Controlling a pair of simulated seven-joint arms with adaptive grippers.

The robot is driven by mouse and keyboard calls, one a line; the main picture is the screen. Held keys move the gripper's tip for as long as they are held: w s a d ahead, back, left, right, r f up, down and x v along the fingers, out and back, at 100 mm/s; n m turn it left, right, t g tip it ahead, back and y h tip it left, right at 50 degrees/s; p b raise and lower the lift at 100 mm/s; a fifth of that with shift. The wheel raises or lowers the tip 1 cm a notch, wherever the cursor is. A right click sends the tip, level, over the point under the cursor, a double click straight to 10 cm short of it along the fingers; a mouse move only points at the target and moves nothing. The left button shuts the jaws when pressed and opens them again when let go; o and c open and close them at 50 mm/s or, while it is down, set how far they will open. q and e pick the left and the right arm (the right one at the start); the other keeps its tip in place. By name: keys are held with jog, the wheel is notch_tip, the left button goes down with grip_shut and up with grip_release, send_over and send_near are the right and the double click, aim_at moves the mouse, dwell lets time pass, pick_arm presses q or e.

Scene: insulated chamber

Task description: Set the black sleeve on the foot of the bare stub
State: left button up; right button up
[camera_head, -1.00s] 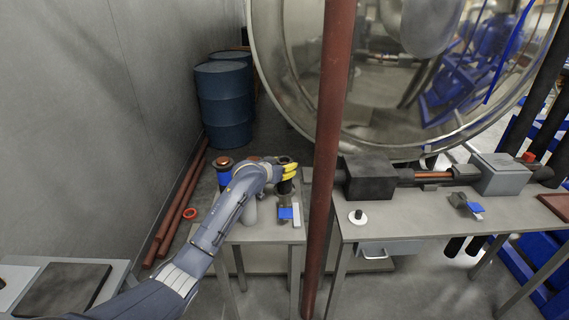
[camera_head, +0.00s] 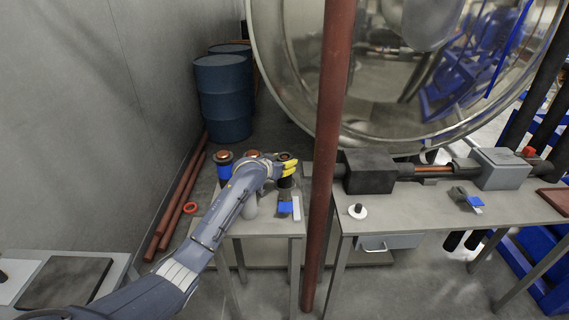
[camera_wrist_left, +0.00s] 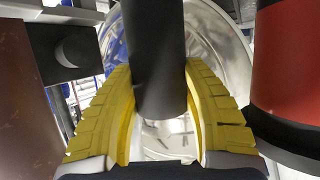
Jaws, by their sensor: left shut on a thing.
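My left gripper (camera_head: 288,169), with yellow fingers, is at the right-hand upright post on the small table. In the left wrist view its fingers (camera_wrist_left: 160,115) are closed around the black sleeve (camera_wrist_left: 157,55), a smooth dark cylinder. In the head view the sleeve is mostly hidden by the fingers, and a copper-coloured top (camera_head: 285,157) shows just above them. I cannot tell whether the sleeve touches the table. A left post (camera_head: 223,172) has a copper top and a blue band. A middle copper-topped stub (camera_head: 252,154) is mostly hidden behind my arm. My right gripper is out of view.
The small table (camera_head: 265,228) holds a blue-and-white item (camera_head: 290,208) in front of the gripper. A red-brown vertical pipe (camera_head: 327,130) stands close to the right. Beyond it is a bench (camera_head: 400,215) with a black box (camera_head: 369,172). Blue drums (camera_head: 223,98) stand behind.

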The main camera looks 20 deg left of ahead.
pick_arm(q)
jog(key=shift+f, duration=0.2)
dwell(0.4)
jog(key=o, duration=1.2)
